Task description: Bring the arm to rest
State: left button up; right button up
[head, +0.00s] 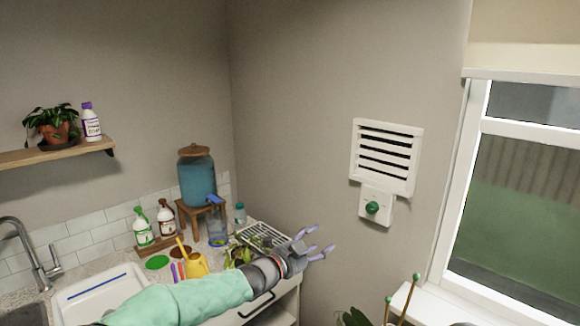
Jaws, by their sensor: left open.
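My left arm comes in from the lower left in a green sleeve. My left gripper (316,244) is open and empty, with its fingers pointing right. It is in the air in front of the corner of the counter, and its fingers show against the bare wall. My right gripper does not show.
A counter (97,262) holds a blue dispenser (197,178), spray bottles (143,228), a yellow watering can (195,264) and a white tray (105,298). A vent (386,157) with a green knob (372,208) is on the wall. A window (520,190) is at right, with a plant (355,317) below.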

pick_arm(q)
jog(key=s+a+f+n+g+y, duration=0.1)
jog(key=s+a+f+n+y, duration=0.2)
jog(key=f, duration=0.9)
jog(key=s+a+f+n+g+y, duration=0.1)
jog(key=s+a+f+n, duration=0.4)
jog(key=f, duration=0.6)
jog(key=s+a+f+n+g+y, duration=0.15)
jog(key=f+n, duration=0.35)
jog(key=f, duration=0.7)
jog(key=s+a+f+n+g+y, duration=0.1)
jog(key=s+a+f+n+g, duration=0.1)
jog(key=s+f, duration=0.4)
jog(key=s+a+f+n+g+y, duration=0.1)
jog(key=s+a+f+n+g, duration=0.2)
jog(key=s, duration=1.1)
jog(key=s+a+f+n+g+y, duration=0.1)
jog(key=s+a+f+n+g, duration=0.1)
jog(key=s+f+n, duration=0.4)
jog(key=s+f+g, duration=0.1)
jog(key=s+f, duration=0.1)
jog(key=s, duration=0.2)
jog(key=shift+a+f, duration=0.25)
jog(key=shift+f, duration=0.05)
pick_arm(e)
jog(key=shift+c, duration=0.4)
